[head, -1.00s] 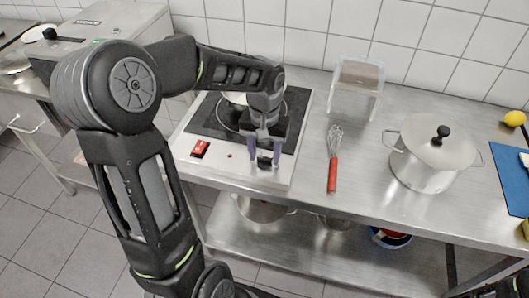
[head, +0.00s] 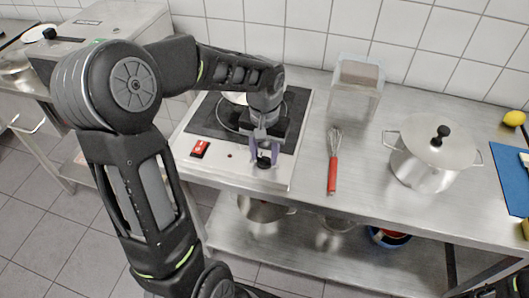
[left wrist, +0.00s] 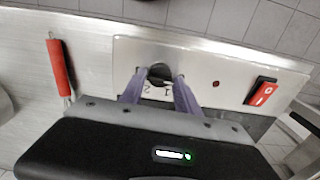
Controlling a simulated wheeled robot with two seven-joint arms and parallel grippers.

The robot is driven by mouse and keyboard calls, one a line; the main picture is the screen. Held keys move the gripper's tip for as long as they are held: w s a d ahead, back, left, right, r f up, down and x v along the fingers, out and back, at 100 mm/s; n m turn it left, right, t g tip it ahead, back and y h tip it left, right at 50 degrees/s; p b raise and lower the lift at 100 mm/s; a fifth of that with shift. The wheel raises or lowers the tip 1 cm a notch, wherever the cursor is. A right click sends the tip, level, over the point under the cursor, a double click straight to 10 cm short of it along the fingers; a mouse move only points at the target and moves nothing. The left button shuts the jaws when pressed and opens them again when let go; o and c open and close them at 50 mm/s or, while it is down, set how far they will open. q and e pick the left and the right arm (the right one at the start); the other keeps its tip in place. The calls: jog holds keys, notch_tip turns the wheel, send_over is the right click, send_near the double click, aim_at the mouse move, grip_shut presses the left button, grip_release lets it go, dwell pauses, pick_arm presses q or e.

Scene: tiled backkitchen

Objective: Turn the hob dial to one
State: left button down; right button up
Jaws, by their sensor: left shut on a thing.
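The hob (head: 235,163) is a pale panel with a black cooktop, set on the steel counter. Its black dial (head: 264,162) is at the front edge of the panel. In the left wrist view the dial (left wrist: 160,73) shows between my purple fingertips, with the digits 2 and 1 printed beside it. My left gripper (head: 265,158) reaches down over the hob and is shut on the dial. The left gripper also shows in the left wrist view (left wrist: 159,80). Which number the dial's mark points to cannot be told. My right gripper is not in view.
A red rocker switch (head: 200,149) and small red lamp (head: 230,155) sit left of the dial. Right of the hob are a red-handled whisk (head: 332,172), a clear container (head: 354,98) and a lidded pot (head: 424,172). A pot, partly hidden by my arm, stands on the cooktop.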

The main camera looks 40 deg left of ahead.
aim_at(264, 157)
pick_arm(q)
jog(key=m, duration=0.6)
jog(key=m+p, duration=0.1)
jog(key=m, duration=0.4)
dwell(0.3)
dwell(0.4)
jog(key=c, duration=0.9)
grip_release()
jog(key=shift+r, duration=0.1)
notch_tip(264, 157, up, 8)
jog(key=shift+f, duration=0.15)
jog(key=shift+f, duration=0.1)
